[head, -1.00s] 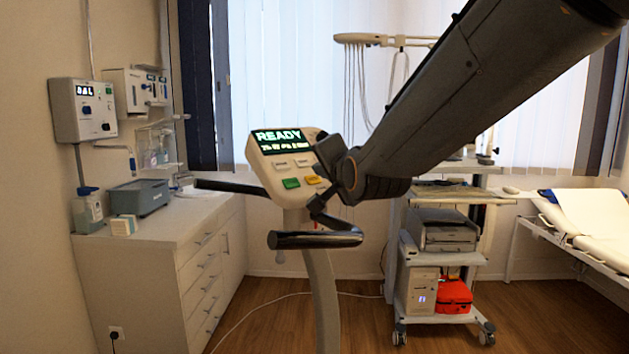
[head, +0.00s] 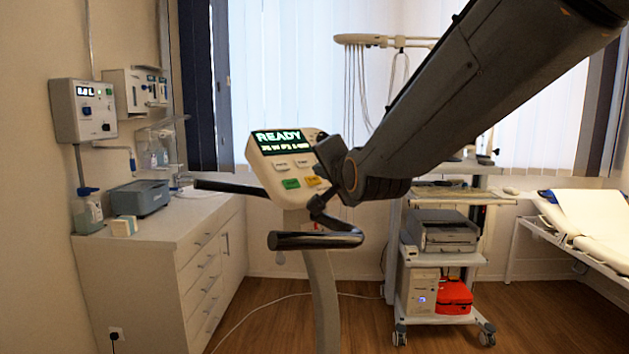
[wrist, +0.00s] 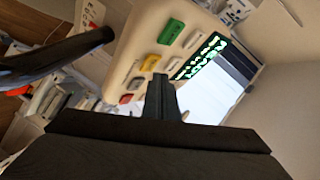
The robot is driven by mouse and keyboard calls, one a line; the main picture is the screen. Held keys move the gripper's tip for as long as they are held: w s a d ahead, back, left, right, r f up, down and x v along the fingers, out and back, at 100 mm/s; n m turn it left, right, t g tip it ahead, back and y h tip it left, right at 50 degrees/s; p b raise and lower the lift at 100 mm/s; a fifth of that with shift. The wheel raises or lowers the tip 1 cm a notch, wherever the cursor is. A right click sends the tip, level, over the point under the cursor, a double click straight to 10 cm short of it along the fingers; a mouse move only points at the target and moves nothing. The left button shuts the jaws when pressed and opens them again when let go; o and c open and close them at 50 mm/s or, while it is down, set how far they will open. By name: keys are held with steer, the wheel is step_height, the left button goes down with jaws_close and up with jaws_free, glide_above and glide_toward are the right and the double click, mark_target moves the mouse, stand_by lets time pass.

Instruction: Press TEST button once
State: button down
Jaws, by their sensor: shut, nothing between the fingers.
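The console (head: 262,163) is a cream panel on a post, with a lit screen (head: 280,142) reading READY. Below it are white buttons, a green button (head: 291,183) and an orange-yellow button (head: 313,181); my arm covers the panel's right part. In the wrist view the green button (wrist: 171,31), the yellow button (wrist: 150,62), a red button (wrist: 126,99) and several pale buttons show. Their labels are too small to read, so I cannot tell which is TEST. My gripper (wrist: 158,78) is shut and empty, its tips over the panel near the yellow button; contact cannot be told.
A dark handlebar (head: 310,240) sticks out in front of the console. A white cabinet (head: 150,245) stands at the left. A cart (head: 440,275) with a printer and a red bag stands behind at the right, and a bed (head: 590,220) is at the far right.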

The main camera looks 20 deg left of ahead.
stand_by(0.7)
steer(key=shift+w+a+f+b, duration=0.15)
steer(key=shift+a+f+b, duration=0.1)
steer(key=shift+f+b, duration=0.15)
steer(key=shift+w+a+f+b, duration=0.1)
steer(key=shift+a+f+b, duration=0.1)
steer(key=shift+b, duration=0.15)
stand_by(0.6)
steer(key=shift+d, duration=0.1)
steer(key=shift+s+d+r, duration=0.3)
steer(key=shift+d+r, duration=0.05)
steer(key=shift+r, duration=0.2)
stand_by(0.3)
steer(key=shift+s+d+r+p, duration=0.2)
steer(key=shift+s+d+r, duration=0.15)
steer(key=shift+r, duration=0.3)
steer(key=shift+s+d+r+p, duration=0.15)
steer(key=shift+s+d+r, duration=0.1)
steer(key=shift+d+r, duration=0.35)
steer(key=shift+s+d+r+p, duration=0.2)
steer(key=shift+s+d+r, duration=0.1)
steer(key=shift+r, duration=0.45)
